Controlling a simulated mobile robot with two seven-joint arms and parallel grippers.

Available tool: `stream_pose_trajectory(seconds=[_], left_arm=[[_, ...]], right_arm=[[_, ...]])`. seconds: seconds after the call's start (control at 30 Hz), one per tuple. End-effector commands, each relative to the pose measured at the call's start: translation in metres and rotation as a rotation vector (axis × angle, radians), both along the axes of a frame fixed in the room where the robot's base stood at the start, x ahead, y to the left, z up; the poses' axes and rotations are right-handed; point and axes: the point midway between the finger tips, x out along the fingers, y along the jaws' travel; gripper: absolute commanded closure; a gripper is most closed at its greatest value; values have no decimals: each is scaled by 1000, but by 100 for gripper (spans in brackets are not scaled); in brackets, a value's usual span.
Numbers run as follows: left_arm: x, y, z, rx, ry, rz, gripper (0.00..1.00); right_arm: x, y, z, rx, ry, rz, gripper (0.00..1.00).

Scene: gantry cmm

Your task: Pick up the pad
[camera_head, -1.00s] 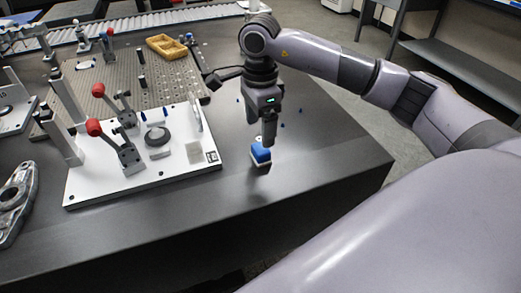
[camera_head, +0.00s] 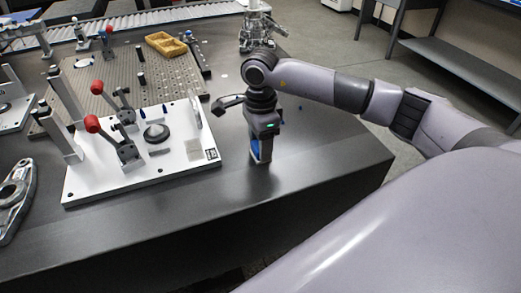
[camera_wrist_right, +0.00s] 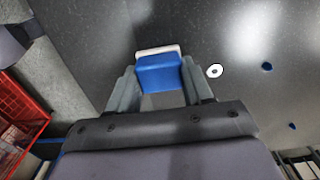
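The pad (camera_head: 254,149) is a small block with a blue body and a white part. It is at the right part of the dark table, mostly hidden by my right gripper in the head view. My right gripper (camera_head: 261,160) points straight down around it, one finger on each side. In the right wrist view the pad (camera_wrist_right: 160,74) lies between the fingertips of the right gripper (camera_wrist_right: 159,80), with hardly any gap at either side. I cannot tell whether the fingers press on it. My left gripper is not in view.
A white fixture plate (camera_head: 178,174) with red-knobbed clamps stands left of the right gripper. A perforated plate (camera_head: 172,86) with a yellow tray (camera_head: 166,44) lies behind it. A metal casting (camera_head: 15,198) lies at far left. A white ring (camera_wrist_right: 214,71) and blue bits are near the pad. The table's front is clear.

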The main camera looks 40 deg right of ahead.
Motion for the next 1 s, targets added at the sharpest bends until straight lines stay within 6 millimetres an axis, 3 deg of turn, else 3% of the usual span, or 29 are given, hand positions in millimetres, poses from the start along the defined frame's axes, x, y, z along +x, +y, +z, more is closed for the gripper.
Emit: stream_pose_trajectory(seconds=[0.33, 0.53, 0.67, 1.0], left_arm=[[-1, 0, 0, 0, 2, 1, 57], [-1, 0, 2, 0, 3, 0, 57], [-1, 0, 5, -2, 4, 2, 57], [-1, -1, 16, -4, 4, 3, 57]], right_arm=[[0, 0, 2, 0, -1, -1, 80], [1, 0, 19, -1, -3, -1, 80], [1, 0, 45, 0, -6, -2, 80], [1, 0, 144, 1, -5, -1, 80]])
